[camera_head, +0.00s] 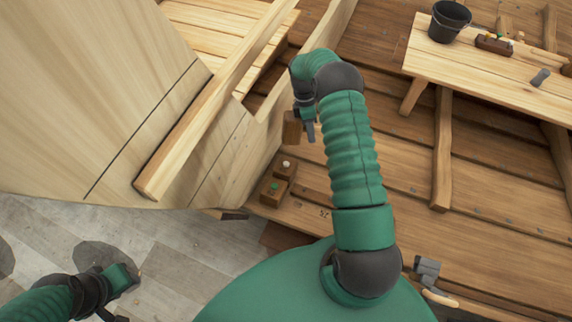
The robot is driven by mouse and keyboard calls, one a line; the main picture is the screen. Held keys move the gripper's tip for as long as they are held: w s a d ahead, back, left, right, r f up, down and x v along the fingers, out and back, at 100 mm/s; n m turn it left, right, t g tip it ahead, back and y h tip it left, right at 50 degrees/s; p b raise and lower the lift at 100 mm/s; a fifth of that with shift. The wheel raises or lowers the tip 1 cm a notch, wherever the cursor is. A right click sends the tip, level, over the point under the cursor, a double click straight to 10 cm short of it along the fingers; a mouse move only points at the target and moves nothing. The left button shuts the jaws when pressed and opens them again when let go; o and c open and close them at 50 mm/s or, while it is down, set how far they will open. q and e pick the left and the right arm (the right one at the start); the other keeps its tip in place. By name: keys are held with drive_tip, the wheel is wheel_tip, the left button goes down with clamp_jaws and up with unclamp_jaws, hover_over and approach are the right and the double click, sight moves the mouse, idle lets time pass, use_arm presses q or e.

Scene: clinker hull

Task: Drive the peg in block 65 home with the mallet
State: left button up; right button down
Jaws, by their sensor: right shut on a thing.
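My right gripper (309,130) points down near the pale hull planking and is shut on a brown wooden thing (291,128). This looks like the mallet's head; its handle is hidden by the gripper. Below it, apart from it, two small brown blocks lie on the planks. One block (271,193) has a green-topped peg (274,185), the other (284,170) a white-topped peg (286,163). No number can be read, so I cannot tell which is block 65. My left arm shows at bottom left over the grey floor; its gripper (114,316) is mostly cut off.
A pale hull side with a long rail (215,105) rises at left. A bench (480,75) at upper right carries a black bucket (449,22), a peg block (494,44) and a grey piece (541,77). A grey-headed tool (427,270) lies at lower right. Ribs (443,150) cross the planks.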

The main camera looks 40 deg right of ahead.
drive_tip(key=shift+w+r, duration=0.1)
drive_tip(key=r, duration=0.1)
drive_tip(key=d+r+p, duration=0.1)
drive_tip(key=r, duration=0.1)
drive_tip(key=r+p, duration=0.1)
drive_tip(key=shift+w+d+r, duration=0.2)
drive_tip(key=shift+w+r, duration=0.1)
drive_tip(key=shift+s+f, duration=0.1)
idle(0.5)
